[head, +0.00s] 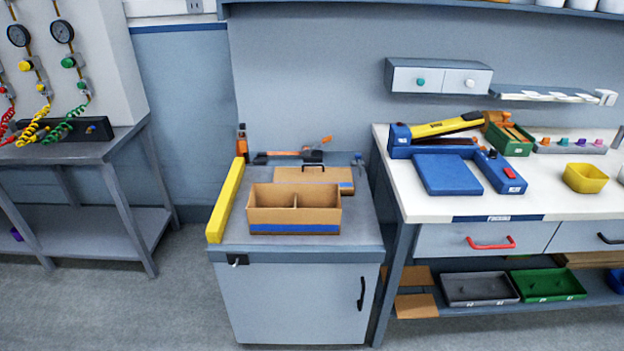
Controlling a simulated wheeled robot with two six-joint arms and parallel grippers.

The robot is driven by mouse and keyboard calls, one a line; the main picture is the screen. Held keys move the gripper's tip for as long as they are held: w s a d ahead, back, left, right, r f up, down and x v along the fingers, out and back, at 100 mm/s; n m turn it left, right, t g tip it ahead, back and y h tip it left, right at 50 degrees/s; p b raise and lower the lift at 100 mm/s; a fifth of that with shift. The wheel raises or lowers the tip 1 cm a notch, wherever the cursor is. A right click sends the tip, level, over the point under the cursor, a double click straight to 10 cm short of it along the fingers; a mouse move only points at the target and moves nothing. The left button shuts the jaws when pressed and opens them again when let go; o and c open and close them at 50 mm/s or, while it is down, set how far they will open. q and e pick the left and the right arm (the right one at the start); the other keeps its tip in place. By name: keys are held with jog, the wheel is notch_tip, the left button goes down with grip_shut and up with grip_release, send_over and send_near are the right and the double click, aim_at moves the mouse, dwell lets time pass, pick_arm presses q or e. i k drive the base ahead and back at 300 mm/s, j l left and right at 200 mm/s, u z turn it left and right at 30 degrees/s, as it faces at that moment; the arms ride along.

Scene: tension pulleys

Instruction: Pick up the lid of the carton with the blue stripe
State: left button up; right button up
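An open brown carton (262,216) with a blue stripe low on its front stands on the grey cabinet. A divider splits it into two compartments, and no lid covers it. Just behind it is a flat brown cardboard piece with a black handle (313,167) on top, which looks like the lid (318,181). A bit of blue shows at its right front edge. The carton hides the lower front of this piece, so I cannot tell whether the two touch. Neither of my grippers is in view.
A yellow bar (226,200) lies along the left edge of the cabinet top (362,233). An orange and black tool (290,155) lies behind the lid. The white workbench (545,208) on the right holds a blue tray (447,174) and a yellow bin (585,178).

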aim_at(342, 177)
jog(key=k, duration=0.9)
jog(key=k+z, duration=0.1)
jog(key=z, duration=0.35)
jog(key=k+z, duration=0.15)
jog(key=z, duration=0.3)
jog(key=k+l+z, duration=0.1)
jog(key=z, duration=0.35)
jog(key=j+z, duration=0.1)
jog(key=z, duration=0.3)
jog(key=j+z, duration=0.15)
jog(key=z, duration=0.3)
jog(key=j+z, duration=0.1)
jog(key=z, duration=0.3)
jog(key=j+z, duration=0.15)
jog(key=z, duration=0.3)
jog(key=k+j, duration=0.15)
jog(key=j, duration=0.25)
jog(key=k+j, duration=0.2)
jog(key=j, duration=0.2)
jog(key=k+j, duration=0.15)
jog(key=j, duration=0.25)
jog(key=k+j, duration=0.15)
jog(key=j, duration=0.25)
jog(key=k+j, duration=0.2)
jog(key=j, duration=0.2)
jog(key=k+j, duration=0.15)
jog(key=j, duration=0.25)
jog(key=j+z, duration=0.05)
